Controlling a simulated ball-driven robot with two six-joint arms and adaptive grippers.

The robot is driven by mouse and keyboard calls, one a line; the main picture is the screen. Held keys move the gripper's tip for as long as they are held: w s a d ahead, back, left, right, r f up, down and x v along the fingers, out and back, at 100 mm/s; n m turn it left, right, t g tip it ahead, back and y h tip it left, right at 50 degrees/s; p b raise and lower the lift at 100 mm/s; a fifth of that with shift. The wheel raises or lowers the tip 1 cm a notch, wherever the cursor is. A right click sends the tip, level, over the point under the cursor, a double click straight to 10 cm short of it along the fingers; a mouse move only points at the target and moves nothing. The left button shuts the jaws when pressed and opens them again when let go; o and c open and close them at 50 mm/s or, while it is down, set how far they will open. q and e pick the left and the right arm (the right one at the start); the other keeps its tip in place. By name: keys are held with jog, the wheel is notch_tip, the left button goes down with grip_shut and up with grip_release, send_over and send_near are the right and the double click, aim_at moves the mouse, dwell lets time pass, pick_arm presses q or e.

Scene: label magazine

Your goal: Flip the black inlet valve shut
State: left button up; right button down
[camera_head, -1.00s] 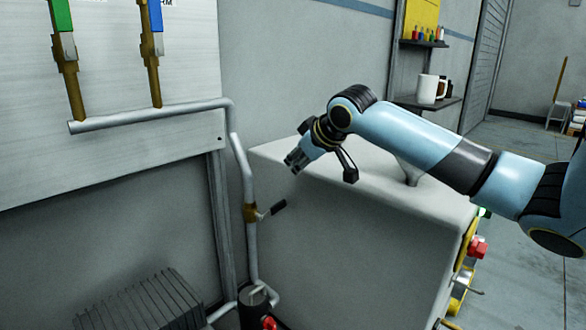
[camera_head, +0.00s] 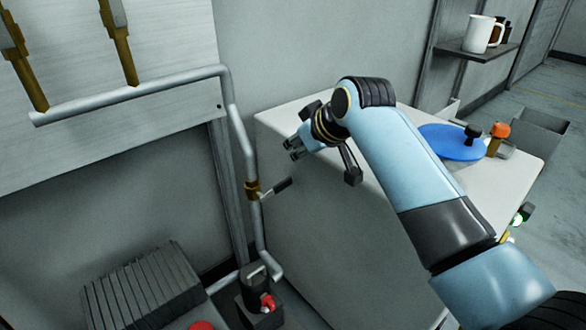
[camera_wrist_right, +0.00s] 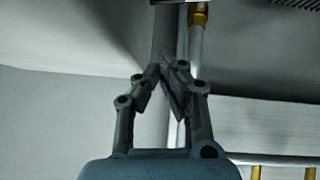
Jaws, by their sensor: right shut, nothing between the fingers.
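The black inlet valve lever (camera_head: 277,187) sticks out to the right and slightly up from a brass valve body (camera_head: 252,190) on a vertical grey pipe (camera_head: 245,147). My right gripper (camera_head: 292,148) is shut and empty, above the lever and apart from it in the picture. My left gripper is not in view.
A light grey cabinet (camera_head: 330,215) stands right of the pipe under my right arm, with a blue disc (camera_head: 452,142) on top. A dark pump-like unit (camera_head: 256,285) with a red part and a ribbed grey block (camera_head: 145,290) sit below.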

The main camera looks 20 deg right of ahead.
jog(key=b, duration=0.3)
send_over(283, 185)
notch_tip(283, 185, down, 6)
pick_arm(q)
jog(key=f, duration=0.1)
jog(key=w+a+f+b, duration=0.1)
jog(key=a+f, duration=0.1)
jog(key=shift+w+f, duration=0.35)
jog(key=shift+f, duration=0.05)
pick_arm(e)
jog(key=f, duration=0.1)
jog(key=d+f, duration=0.1)
jog(key=f, duration=0.1)
jog(key=shift+f, duration=0.25)
